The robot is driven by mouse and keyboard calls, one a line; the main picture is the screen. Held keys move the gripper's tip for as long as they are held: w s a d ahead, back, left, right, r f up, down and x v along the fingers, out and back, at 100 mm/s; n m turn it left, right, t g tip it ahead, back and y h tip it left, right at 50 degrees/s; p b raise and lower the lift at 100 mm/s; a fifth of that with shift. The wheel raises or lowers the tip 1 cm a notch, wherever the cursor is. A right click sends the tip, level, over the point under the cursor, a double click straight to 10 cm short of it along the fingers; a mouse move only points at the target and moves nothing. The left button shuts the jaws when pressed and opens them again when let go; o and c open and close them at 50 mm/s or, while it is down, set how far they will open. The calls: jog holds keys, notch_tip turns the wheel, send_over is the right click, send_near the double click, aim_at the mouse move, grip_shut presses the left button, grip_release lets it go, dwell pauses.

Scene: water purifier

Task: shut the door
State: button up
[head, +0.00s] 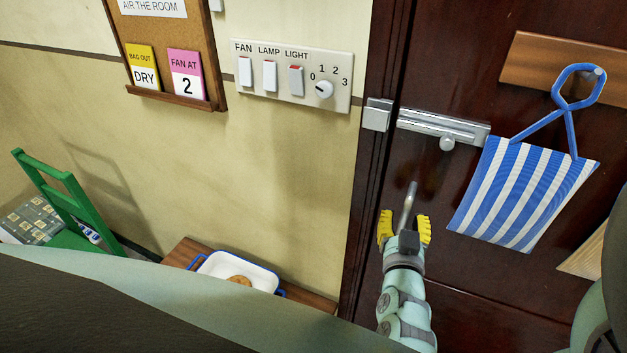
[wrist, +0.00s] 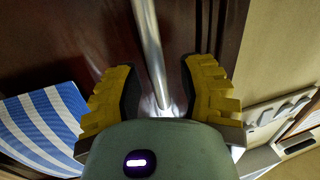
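The dark brown door (head: 450,60) fills the right of the head view and shows behind the fingers in the wrist view (wrist: 60,30). It looks close to its frame (head: 372,165); I cannot tell whether a small gap remains. A silver bar handle (head: 409,203) is on the door below the bolt. My gripper (head: 405,226) is at the handle, its yellow fingers apart on either side. In the wrist view the handle (wrist: 150,50) runs between the open fingers (wrist: 160,90), with visible space on both sides. The handle's lower end is hidden behind my gripper.
A silver slide bolt (head: 440,127) is on the door, apart from its keeper (head: 377,114). A blue-striped bag (head: 525,190) hangs right of the handle. A switch panel (head: 293,75) is left of the door. A bench (head: 190,252) with a white tray (head: 255,265) stands below.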

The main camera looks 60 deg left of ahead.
jog(key=shift+o, duration=0.3)
jog(key=v, duration=1.2)
jog(key=shift+r, duration=0.1)
